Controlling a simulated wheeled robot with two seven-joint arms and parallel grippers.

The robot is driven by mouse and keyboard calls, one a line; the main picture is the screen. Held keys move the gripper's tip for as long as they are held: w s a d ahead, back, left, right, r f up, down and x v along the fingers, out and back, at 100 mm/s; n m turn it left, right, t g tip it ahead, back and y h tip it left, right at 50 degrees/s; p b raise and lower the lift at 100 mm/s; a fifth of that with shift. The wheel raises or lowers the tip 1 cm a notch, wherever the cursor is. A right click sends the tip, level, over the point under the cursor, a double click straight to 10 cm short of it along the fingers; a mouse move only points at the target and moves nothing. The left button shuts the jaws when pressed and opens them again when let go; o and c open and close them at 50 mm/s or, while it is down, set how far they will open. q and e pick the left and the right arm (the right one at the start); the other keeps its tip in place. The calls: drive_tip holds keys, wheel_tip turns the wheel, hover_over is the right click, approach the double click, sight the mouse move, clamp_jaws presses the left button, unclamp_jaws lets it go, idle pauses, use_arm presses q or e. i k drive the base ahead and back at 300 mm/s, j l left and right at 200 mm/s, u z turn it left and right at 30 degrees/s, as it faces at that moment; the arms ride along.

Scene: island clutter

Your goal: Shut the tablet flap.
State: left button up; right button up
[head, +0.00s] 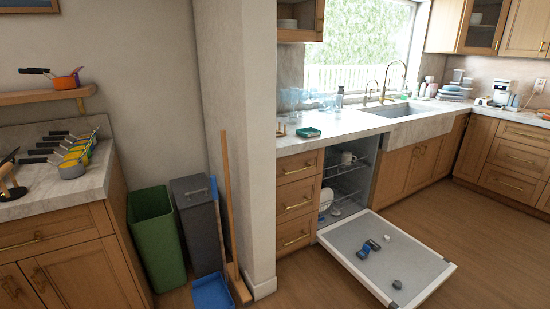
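The dishwasher door (415,263) is folded down flat, low above the floor, with its grey inner face up. A small dark blue and grey fitting (373,245) sits near the middle of that face. A second blue piece (362,254) lies just beside it, to the left and nearer. One of these may be the tablet compartment with its flap. They are too small to tell whether the flap stands open or shut, or whether a tablet is inside. Neither of my grippers is in view.
The dishwasher's racks (347,172) hold some dishes. A small round grey piece (397,285) is near the door's front corner. Bare wooden floor (480,240) lies right of the door. A wall end (262,200), green bin (152,230), grey bin (198,225) and broom (228,190) stand left.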

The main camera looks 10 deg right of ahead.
sight(366, 249)
drive_tip(key=i+l+z, duration=0.15)
drive_tip(key=i+z, duration=0.2)
drive_tip(key=i, duration=0.25)
drive_tip(key=i+z, duration=0.35)
drive_tip(key=i, duration=0.25)
drive_tip(key=i+j+z, duration=0.2)
drive_tip(key=i+z, duration=0.2)
drive_tip(key=i, duration=0.2)
